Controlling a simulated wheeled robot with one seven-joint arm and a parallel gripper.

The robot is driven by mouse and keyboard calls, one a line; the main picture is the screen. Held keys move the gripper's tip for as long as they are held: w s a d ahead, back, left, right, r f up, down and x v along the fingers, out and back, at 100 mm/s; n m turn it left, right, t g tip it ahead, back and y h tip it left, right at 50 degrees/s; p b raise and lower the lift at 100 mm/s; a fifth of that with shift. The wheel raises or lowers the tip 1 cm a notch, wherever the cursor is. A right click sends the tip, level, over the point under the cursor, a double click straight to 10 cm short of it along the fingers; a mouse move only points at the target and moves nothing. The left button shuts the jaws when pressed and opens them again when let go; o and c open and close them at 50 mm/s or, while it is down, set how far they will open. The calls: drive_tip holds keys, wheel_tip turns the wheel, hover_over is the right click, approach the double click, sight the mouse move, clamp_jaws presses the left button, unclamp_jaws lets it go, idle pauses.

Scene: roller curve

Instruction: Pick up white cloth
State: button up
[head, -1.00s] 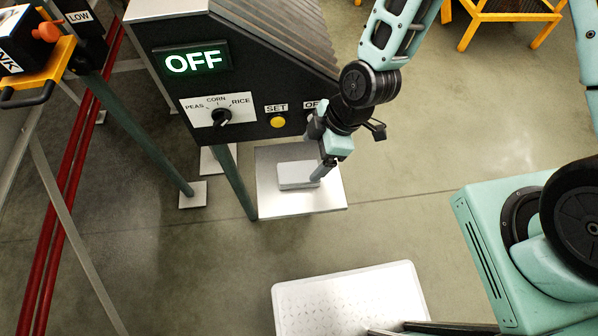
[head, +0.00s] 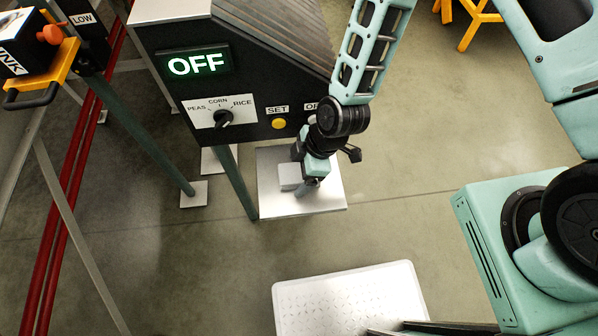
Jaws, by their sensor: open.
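The white cloth (head: 289,176) is a small folded pale block on a square metal shelf (head: 275,207) below the control box. My gripper (head: 306,188) is directly over the shelf at the cloth's right part and hides that part from the head view. The fingers point down at the cloth. The jaws are open. I cannot tell whether the fingertips touch the cloth.
The black control box (head: 170,95) with a lit OFF sign, a dial and a yellow SET button (head: 278,123) stands close behind and left of my gripper. A green post (head: 236,185) stands left of the shelf. A white perforated tray (head: 345,300) is in front, with clear floor between.

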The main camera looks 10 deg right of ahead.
drive_tip(key=shift+f, duration=0.25)
idle(0.3)
drive_tip(key=shift+c, duration=0.4)
drive_tip(key=c, duration=1)
